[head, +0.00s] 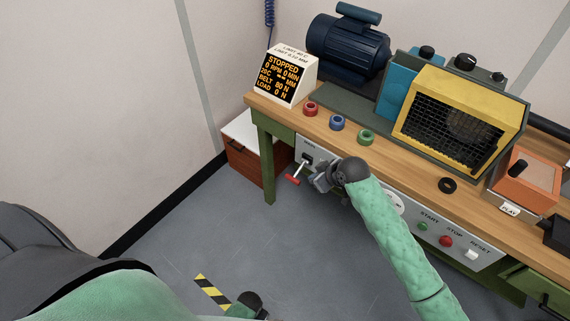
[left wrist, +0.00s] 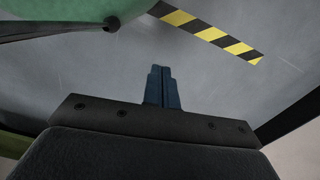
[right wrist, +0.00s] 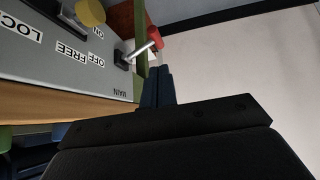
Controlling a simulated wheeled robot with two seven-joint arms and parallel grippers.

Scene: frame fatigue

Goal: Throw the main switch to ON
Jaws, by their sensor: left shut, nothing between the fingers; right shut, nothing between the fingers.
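The main switch (head: 292,179) is a metal lever with a red grip on the grey panel under the bench's front edge. In the right wrist view the red grip (right wrist: 155,38) sticks out from a black base, with MAIN, OFF and ON lettering nearby. I cannot tell for sure which mark the lever stands at. My right gripper (head: 318,179) is shut and empty, just right of the lever. In the right wrist view its fingertips (right wrist: 158,70) are close to the grip; contact is unclear. My left gripper (left wrist: 160,72) is shut and empty, low over the floor.
A display (head: 284,75) reads STOPPED. A blue motor (head: 347,45), coloured rings and a yellow guard (head: 460,110) stand on the wooden bench. START, STOP (head: 446,241) and RESET buttons are further right on the panel. A red-brown cabinet (head: 250,160) stands left.

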